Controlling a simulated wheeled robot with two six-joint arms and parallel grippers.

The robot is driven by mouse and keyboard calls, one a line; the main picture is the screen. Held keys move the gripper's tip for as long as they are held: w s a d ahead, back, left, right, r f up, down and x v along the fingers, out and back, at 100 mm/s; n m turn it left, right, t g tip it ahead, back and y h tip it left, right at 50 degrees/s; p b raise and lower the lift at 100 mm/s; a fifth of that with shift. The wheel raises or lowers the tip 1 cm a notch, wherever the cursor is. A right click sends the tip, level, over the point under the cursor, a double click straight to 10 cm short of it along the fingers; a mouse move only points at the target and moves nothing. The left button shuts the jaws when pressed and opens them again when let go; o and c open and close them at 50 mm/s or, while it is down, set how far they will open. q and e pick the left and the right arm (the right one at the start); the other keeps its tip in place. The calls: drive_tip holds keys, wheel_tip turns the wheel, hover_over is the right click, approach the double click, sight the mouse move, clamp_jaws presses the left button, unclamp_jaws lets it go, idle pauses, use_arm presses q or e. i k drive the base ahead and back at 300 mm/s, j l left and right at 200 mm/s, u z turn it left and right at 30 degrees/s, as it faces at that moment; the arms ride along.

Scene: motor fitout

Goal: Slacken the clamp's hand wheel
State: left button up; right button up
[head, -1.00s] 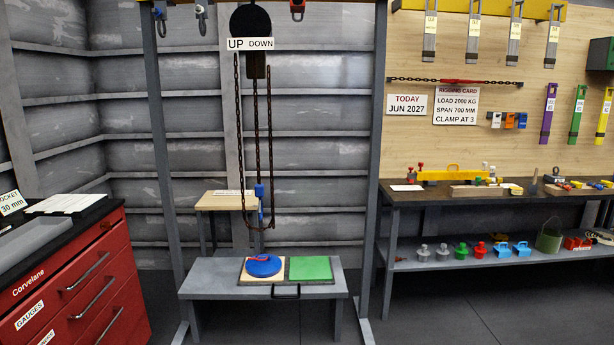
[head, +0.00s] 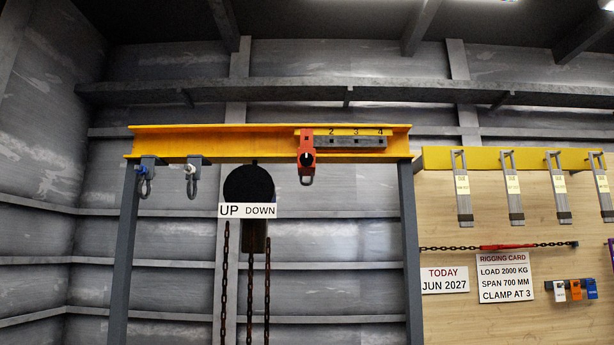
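Neither of my grippers is in view.
A chain hoist (head: 248,184) with an UP/DOWN sign (head: 247,211) hangs below the beam. Two grey clamps with shackles (head: 148,172) hang at the beam's left. A rigging card (head: 506,278) on the wooden board (head: 450,215) reads CLAMP AT 3. Several slings hang from the right-hand yellow rail (head: 483,158).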

sight(306, 159)
drive_tip(key=i+l+u, duration=0.15)
drive_tip(key=i+l, duration=0.25)
drive_tip(key=i+l+u, duration=0.1)
drive_tip(key=i+l, duration=0.3)
drive_tip(key=l, duration=0.15)
drive_tip(key=i+l+u, duration=0.15)
drive_tip(key=i+l, duration=0.25)
drive_tip(key=l, duration=0.1)
